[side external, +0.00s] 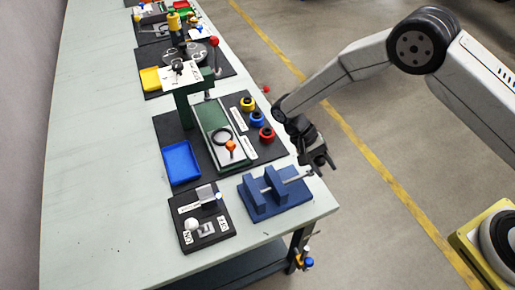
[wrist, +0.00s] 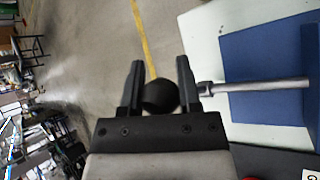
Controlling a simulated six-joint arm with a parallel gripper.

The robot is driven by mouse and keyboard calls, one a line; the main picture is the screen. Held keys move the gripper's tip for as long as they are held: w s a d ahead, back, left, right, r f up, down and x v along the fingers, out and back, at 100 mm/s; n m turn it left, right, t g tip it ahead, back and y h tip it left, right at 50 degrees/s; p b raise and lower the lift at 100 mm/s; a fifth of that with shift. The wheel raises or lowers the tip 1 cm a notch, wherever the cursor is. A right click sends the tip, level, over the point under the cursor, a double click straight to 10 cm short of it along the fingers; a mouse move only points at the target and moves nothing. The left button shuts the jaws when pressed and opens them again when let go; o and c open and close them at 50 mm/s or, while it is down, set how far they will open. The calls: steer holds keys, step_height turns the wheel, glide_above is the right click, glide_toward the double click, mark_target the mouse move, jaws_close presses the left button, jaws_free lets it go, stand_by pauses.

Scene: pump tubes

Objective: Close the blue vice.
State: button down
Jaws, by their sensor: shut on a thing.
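The blue vice (side external: 290,196) sits at the near right corner of the table. Its two upright blue jaws stand apart, with a gap between them. A metal screw rod (side external: 293,181) runs from the vice toward my gripper (side external: 322,164) at the table edge. In the wrist view, the blue vice (wrist: 268,62) is at the right and its rod (wrist: 255,87) reaches my right finger. My gripper (wrist: 161,85) is shut on a black ball-ended handle (wrist: 160,96) at the rod's outer end. The rest of the handle is hidden by my gripper.
A black board with a small metal fixture (side external: 205,222) lies left of the vice. Behind are a blue tray (side external: 181,162), a green press (side external: 216,135) and red, blue and yellow round parts (side external: 257,117). Open floor lies right of the table.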

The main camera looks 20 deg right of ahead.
steer(key=shift+w+r+n+g+h, duration=0.15)
steer(key=shift+w+r+n+g, duration=0.1)
steer(key=shift+w+g, duration=0.7)
steer(key=shift+w+r+n+g+h, duration=0.2)
steer(key=shift+w+g, duration=0.45)
steer(key=shift+g, duration=0.5)
steer(key=shift+c, duration=1.5)
jaws_free()
steer(key=shift+f, duration=0.1)
steer(key=s+d+r, duration=0.3)
steer(key=s+r, duration=1)
steer(key=shift+s+d, duration=0.25)
steer(key=shift+d, duration=0.05)
